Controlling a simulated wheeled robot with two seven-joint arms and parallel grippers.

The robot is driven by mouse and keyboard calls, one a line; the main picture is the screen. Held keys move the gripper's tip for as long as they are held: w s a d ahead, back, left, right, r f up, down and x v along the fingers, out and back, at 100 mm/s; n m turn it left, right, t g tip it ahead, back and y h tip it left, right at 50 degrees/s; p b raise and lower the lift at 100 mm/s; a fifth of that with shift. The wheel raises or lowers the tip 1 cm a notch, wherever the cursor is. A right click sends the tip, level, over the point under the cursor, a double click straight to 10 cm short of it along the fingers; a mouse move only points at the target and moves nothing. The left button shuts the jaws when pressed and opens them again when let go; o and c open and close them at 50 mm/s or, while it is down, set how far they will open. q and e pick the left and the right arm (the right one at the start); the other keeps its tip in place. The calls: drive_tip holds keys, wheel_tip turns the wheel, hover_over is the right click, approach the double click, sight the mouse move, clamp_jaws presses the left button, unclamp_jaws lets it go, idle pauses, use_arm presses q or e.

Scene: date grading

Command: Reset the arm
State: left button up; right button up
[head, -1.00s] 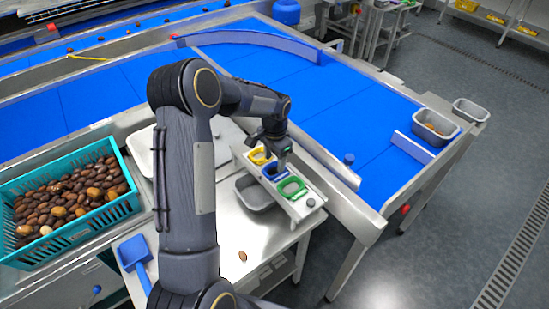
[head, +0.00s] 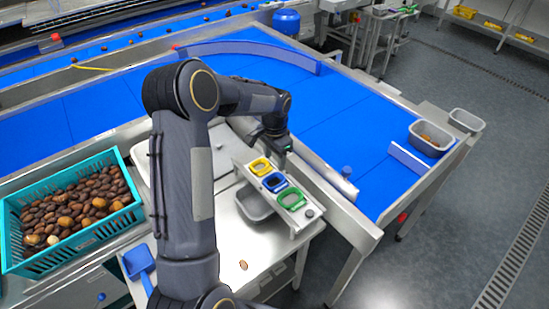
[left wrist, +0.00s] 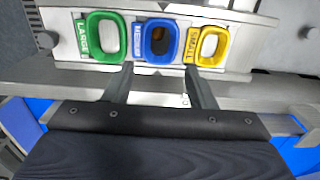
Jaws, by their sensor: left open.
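My left arm comes up through the middle of the head view, and its left gripper (head: 279,150) hangs beside the far side of the sizing stand (head: 240,162). In the left wrist view the two fingers (left wrist: 158,82) are apart with nothing between them. They point at the stand's green LARGE ring (left wrist: 105,37), blue MEDIUM ring (left wrist: 157,37) and yellow SMALL ring (left wrist: 209,44). Something brown shows inside the blue ring's opening. My right gripper is not in view.
A teal crate of dates (head: 112,238) stands at the left. A grey tub (head: 252,206) sits under the stand. A blue scoop (head: 139,262) and a single date (head: 243,265) lie on the steel table. The blue conveyor (head: 340,110) runs behind, with a grey bin (head: 424,146) at its end.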

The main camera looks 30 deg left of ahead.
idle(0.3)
use_arm(q)
drive_tip(key=s+d+r+n+t+h, duration=0.1)
drive_tip(key=s+d+r+n+t, duration=0.15)
drive_tip(key=s+r, duration=0.65)
drive_tip(key=s+d+r+n+t+h, duration=0.15)
drive_tip(key=s+d+r, duration=0.35)
drive_tip(key=s, duration=0.6)
drive_tip(key=s+d+n+t+h+b, duration=0.1)
drive_tip(key=s+d, duration=0.3)
drive_tip(key=s, duration=0.5)
drive_tip(key=shift+f+n+t, duration=0.15)
drive_tip(key=shift+n+t, duration=0.15)
drive_tip(key=shift+n, duration=0.3)
